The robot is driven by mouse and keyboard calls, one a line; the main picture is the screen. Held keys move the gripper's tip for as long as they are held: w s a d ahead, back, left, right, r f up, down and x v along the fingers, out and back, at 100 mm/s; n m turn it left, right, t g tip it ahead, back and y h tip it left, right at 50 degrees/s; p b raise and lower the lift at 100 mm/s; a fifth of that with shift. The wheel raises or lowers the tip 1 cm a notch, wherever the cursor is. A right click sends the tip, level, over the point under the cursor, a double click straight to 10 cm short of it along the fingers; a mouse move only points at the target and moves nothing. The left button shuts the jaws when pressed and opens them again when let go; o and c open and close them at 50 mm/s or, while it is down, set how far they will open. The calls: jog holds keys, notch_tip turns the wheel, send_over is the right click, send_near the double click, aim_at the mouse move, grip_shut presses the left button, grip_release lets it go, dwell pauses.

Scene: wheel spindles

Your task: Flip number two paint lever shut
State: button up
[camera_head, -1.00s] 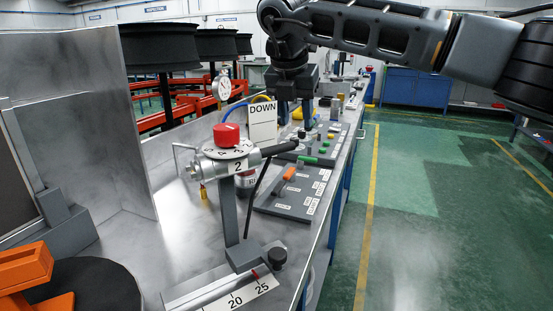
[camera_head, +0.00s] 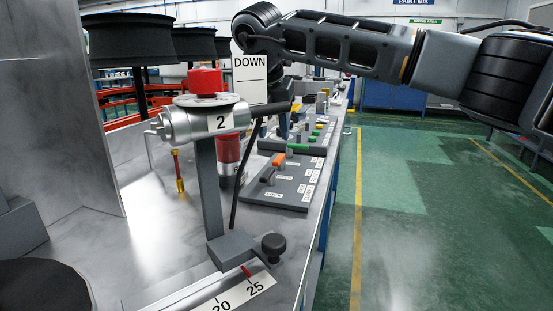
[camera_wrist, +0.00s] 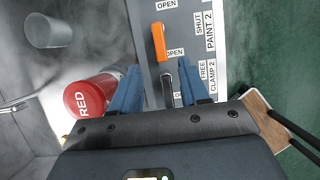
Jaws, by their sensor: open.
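The orange lever (camera_head: 278,160) is on the near grey control panel (camera_head: 288,195). In the wrist view the orange lever (camera_wrist: 159,42) lies beside the "PAINT 2" and "SHUT" labels, with "OPEN" labels at both ends. A dark lever (camera_wrist: 167,90) is beside the "CLAMP 2" label. My gripper (camera_wrist: 160,66) points down over the panel with its blue fingers apart and nothing held. In the wrist view the orange lever is just ahead of the fingertips and the dark lever shows between the fingers. In the head view my gripper (camera_head: 284,126) is partly hidden behind the "DOWN" card.
A post with a silver head marked "2" (camera_head: 222,124) and a dark handle stands in front. A red can (camera_wrist: 92,96) marked "RED" is left of the panel. A grey cup (camera_wrist: 48,31) is farther left. A second panel with green levers (camera_head: 298,145) lies beyond.

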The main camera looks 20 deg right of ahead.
aim_at(278, 159)
jog(key=x, duration=0.7)
jog(key=shift+f+b, duration=0.25)
jog(key=shift+b, duration=0.1)
grip_shut()
